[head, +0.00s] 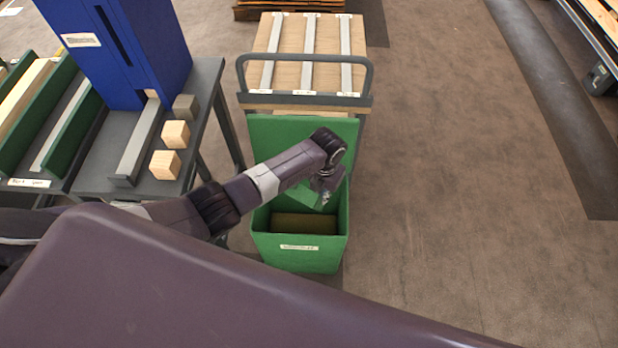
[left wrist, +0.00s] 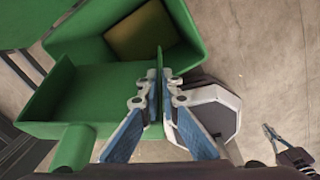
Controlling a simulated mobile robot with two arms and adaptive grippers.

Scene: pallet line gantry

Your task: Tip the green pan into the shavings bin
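The green shavings bin (head: 298,256) stands on the floor in the head view, with a brownish patch inside (head: 305,223) that also shows in the left wrist view (left wrist: 143,32). My left gripper (head: 325,198) is over the bin. In the left wrist view the left gripper (left wrist: 160,98) is shut on a thin wall of the green pan (left wrist: 95,92). The pan is open-topped with a round handle (left wrist: 72,150), and I see no shavings in it. In the head view the arm partly hides the pan (head: 307,197). My right gripper (left wrist: 270,131) seems to show small at the right.
A cart (head: 304,103) with a wooden panel and grey strips stands behind the bin. A grey table (head: 85,165) at left carries a blue machine (head: 135,60), two wooden blocks (head: 165,164) and a grey block (head: 186,107). The floor right of the bin is clear.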

